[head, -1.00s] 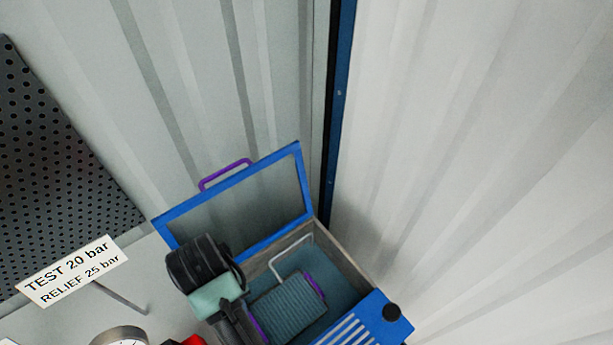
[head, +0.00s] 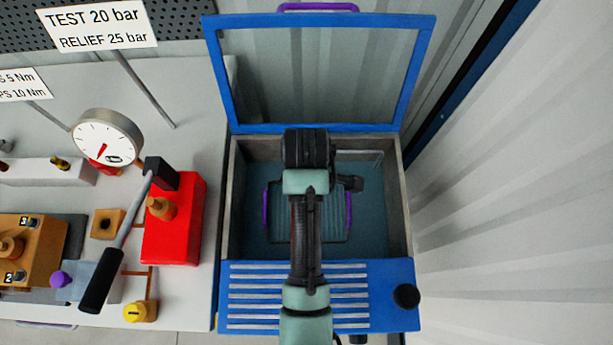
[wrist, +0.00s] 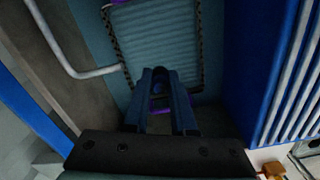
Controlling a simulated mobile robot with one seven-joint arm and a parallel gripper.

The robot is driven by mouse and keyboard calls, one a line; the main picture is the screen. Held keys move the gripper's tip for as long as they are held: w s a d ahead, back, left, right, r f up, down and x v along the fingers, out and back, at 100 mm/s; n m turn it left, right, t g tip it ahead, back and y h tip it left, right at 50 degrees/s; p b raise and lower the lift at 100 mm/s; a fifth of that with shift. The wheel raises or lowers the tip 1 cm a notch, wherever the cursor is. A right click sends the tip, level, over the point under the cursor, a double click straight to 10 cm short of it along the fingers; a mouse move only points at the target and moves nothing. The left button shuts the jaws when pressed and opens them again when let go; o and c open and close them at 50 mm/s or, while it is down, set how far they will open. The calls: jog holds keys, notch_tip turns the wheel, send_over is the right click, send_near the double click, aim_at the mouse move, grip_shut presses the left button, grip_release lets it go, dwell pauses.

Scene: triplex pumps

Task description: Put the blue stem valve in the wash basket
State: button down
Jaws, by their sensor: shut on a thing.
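The wash basket (head: 280,232), a grey ribbed tray with purple handles, sits inside the open blue-framed washer. It also shows in the wrist view (wrist: 165,35). My gripper (wrist: 160,78) points down over the basket area, close to one purple handle in that picture. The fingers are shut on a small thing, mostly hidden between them. I take it for the blue stem valve, but its shape cannot be made out. In the head view my arm covers the middle of the basket and hides the fingertips. I cannot tell the height above the basket.
The washer's lid (head: 222,75) stands open at the back. A grey bent rail (wrist: 65,50) runs beside the basket. A slatted blue panel (head: 250,325) with a black knob (head: 406,296) is in front. A red block (head: 180,225), lever and gauge (head: 107,137) stand left on the bench.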

jog(key=shift+f+n, duration=0.3)
jog(key=shift+f, duration=0.2)
notch_tip(320, 180, down, 9)
jog(key=shift+d+f+b, duration=0.1)
jog(key=shift+f+b, duration=0.1)
jog(key=shift+b, duration=0.15)
jog(key=shift+f, duration=0.2)
jog(key=c, duration=0.7)
grip_release()
jog(key=shift+c, duration=0.2)
jog(key=shift+r, duration=0.2)
notch_tip(320, 180, up, 12)
jog(key=shift+r+p, duration=0.1)
jog(key=shift+p, duration=0.5)
